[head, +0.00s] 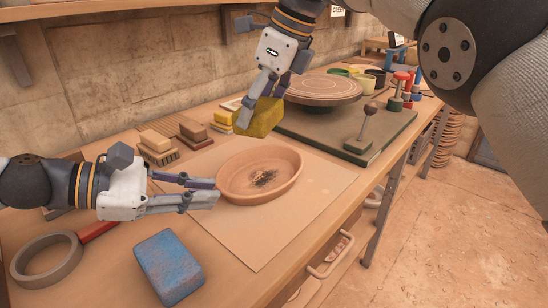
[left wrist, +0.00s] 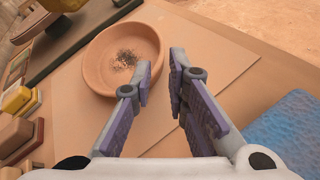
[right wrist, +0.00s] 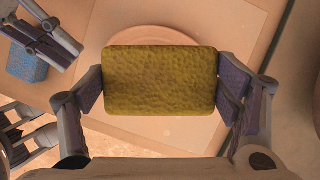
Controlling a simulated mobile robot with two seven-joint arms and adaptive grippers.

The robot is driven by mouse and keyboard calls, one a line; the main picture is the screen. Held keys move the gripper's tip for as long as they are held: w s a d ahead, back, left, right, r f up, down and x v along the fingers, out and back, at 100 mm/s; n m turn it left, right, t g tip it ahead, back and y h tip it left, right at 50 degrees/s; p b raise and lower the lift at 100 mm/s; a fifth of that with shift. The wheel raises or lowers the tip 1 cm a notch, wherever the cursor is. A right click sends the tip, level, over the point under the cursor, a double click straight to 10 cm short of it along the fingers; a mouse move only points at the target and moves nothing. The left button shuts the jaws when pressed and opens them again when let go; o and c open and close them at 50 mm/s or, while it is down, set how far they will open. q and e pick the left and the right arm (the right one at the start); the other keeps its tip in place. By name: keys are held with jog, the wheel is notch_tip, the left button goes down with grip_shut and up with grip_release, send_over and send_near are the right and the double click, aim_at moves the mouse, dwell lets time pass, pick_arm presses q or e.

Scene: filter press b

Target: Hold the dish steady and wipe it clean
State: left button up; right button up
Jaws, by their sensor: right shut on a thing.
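The dish (head: 260,172) is a round terracotta bowl on a pale board. A dark smudge of dirt (head: 264,178) lies on its floor; the smudge also shows in the left wrist view (left wrist: 124,60). My right gripper (head: 266,105) is shut on a yellow-olive sponge (head: 259,117) and holds it above the dish's far side. In the right wrist view the sponge (right wrist: 160,81) hides most of the dish. My left gripper (head: 214,190) is open and empty at the dish's left rim. In the left wrist view its fingers (left wrist: 160,75) point toward the rim, apart from each other.
A blue sponge (head: 169,266) and a tape roll (head: 46,260) lie at the front left. Several small blocks (head: 158,147) stand behind the dish. A dark slab with a round wheel (head: 318,87) and knobbed tools is at the back right. The board's right part (head: 315,190) is clear.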

pick_arm(q)
jog(key=x, duration=0.9)
jog(key=shift+d+f, duration=0.1)
jog(key=shift+d, duration=0.25)
pick_arm(e)
jog(key=shift+d, duration=0.1)
pick_arm(q)
grip_shut()
pick_arm(e)
notch_tip(320, 180, down, 4)
jog(key=m, duration=0.2)
jog(key=m+t, duration=0.1)
jog(key=shift+w+d+m+h, duration=0.15)
jog(key=shift+m+h, duration=0.25)
jog(key=shift+f, duration=0.25)
send_over(262, 179)
jog(key=shift+f, duration=3)
